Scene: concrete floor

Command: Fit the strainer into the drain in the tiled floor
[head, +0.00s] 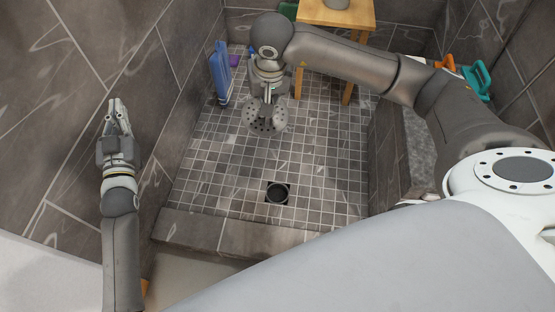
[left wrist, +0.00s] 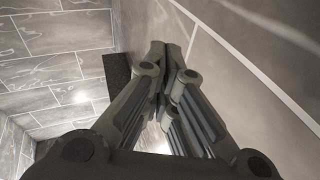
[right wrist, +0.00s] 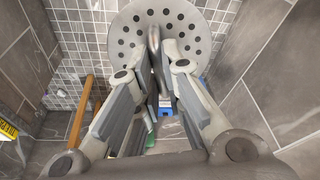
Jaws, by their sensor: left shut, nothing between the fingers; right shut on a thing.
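The strainer (head: 266,122), a round grey disc with several dark holes, hangs in the air below my right gripper (head: 266,92). In the right wrist view my right gripper (right wrist: 158,78) is shut on an upright grey handle at the middle of the strainer (right wrist: 194,41). The drain (head: 277,193), a dark round opening in a square recess, lies in the tiled floor (head: 215,170). In the head view it lies below and slightly right of the strainer, clearly apart from it. My left gripper (head: 117,107) is shut and empty by the left wall, also in the left wrist view (left wrist: 163,55).
A blue bottle-like object (head: 220,76) and a purple item (head: 234,61) stand by the left wall. A wooden stool (head: 350,17) stands at the back. Orange (head: 444,62) and teal (head: 478,80) items are at the right. A raised curb (head: 235,237) bounds the front. The floor around the drain is clear.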

